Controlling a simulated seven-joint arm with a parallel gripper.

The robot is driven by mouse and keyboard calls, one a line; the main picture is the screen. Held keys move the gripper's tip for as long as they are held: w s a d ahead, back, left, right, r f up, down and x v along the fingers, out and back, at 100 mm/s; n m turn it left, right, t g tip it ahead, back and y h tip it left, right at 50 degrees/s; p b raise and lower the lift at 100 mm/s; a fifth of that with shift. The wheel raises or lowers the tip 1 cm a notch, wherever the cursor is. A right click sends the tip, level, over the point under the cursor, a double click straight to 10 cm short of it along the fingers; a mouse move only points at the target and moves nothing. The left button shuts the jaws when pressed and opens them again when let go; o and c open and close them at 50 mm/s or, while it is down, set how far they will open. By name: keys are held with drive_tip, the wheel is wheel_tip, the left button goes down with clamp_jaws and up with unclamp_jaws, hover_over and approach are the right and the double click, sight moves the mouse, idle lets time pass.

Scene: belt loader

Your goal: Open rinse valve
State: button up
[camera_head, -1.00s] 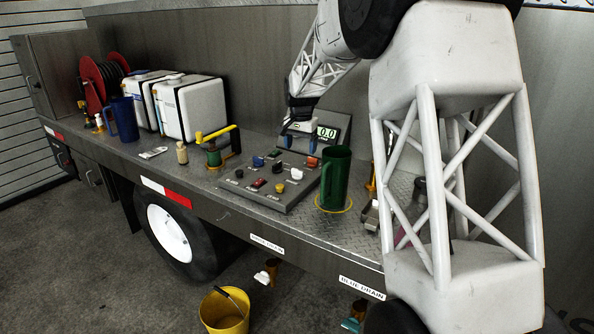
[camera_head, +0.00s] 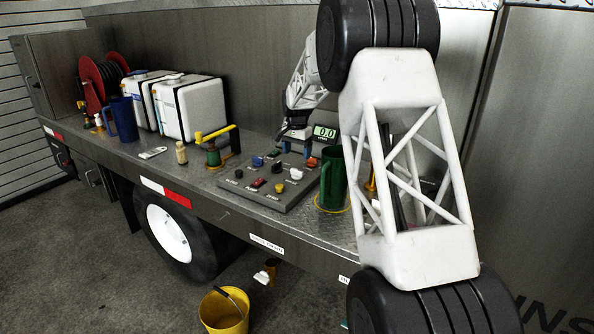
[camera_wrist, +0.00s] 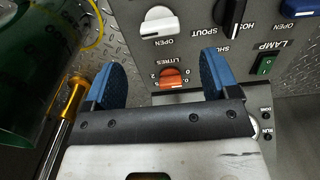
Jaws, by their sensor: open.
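A grey control panel (camera_head: 262,195) lies on the truck deck with several knobs and switches. No label reading "rinse" is legible. The wrist view shows a white knob (camera_wrist: 159,22) marked OPEN, a blue knob (camera_wrist: 301,6) also marked OPEN, and a black selector (camera_wrist: 231,14) marked HOSE and SPOUT. The white knob shows in the head view (camera_head: 296,174). My gripper (camera_wrist: 160,80) is open and empty, with blue finger pads. An orange LITRES dial (camera_wrist: 174,77) shows between its fingers; I see no contact. In the head view my gripper (camera_head: 294,148) is over the panel's back part.
A green jug (camera_head: 333,180) stands right of the panel on a yellow ring. A green LAMP switch (camera_wrist: 265,66) and the 0.0 display (camera_head: 325,133) are close to my gripper. A yellow-handled valve (camera_head: 214,148) and white tanks (camera_head: 193,108) stand left. A yellow bucket (camera_head: 224,311) is below.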

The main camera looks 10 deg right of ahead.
sight(297, 170)
drive_tip(key=shift+f, duration=0.1)
drive_tip(key=shift+f, duration=3.8)
drive_tip(key=c, duration=0.9)
